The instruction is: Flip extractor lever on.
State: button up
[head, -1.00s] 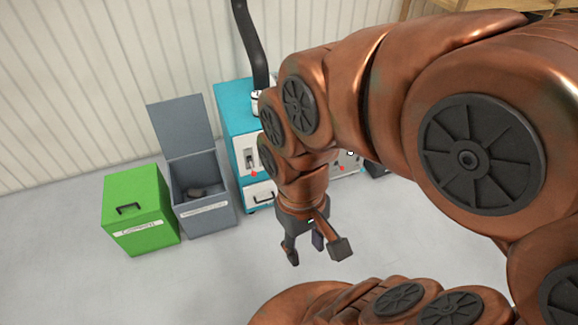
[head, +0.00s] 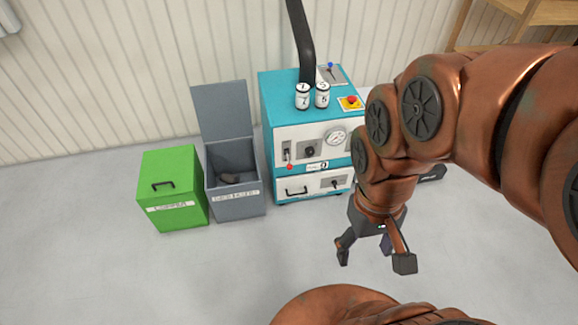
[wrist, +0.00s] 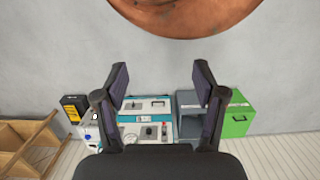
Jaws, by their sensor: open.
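The teal and white extractor machine (head: 267,105) stands against the wall in the head view, with a black hose rising from its top. A lever with a red knob (head: 290,166) hangs down in a slot at the left of its front panel. Another lever with a blue knob (head: 330,66) stands on a plate at the top back. I cannot tell from labels which is the extractor lever. My gripper (head: 374,261) is open and empty, in front of the machine and to its right, apart from it. The machine also shows upside down between the fingers in the wrist view (wrist: 183,149).
A grey bin (head: 236,200) with its lid raised and a closed green bin (head: 172,217) stand left of the machine. A red emergency button (head: 351,101) and two numbered cylinders (head: 312,96) are on the machine's top. A wooden shelf (head: 520,12) is at right. Floor in front is clear.

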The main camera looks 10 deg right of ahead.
aim_at(290, 167)
jog(key=k, duration=0.6)
jog(key=z, duration=0.1)
jog(key=i, duration=0.9)
jog(key=u, duration=0.55)
jog(key=i, duration=0.4)
jog(key=u, duration=0.3)
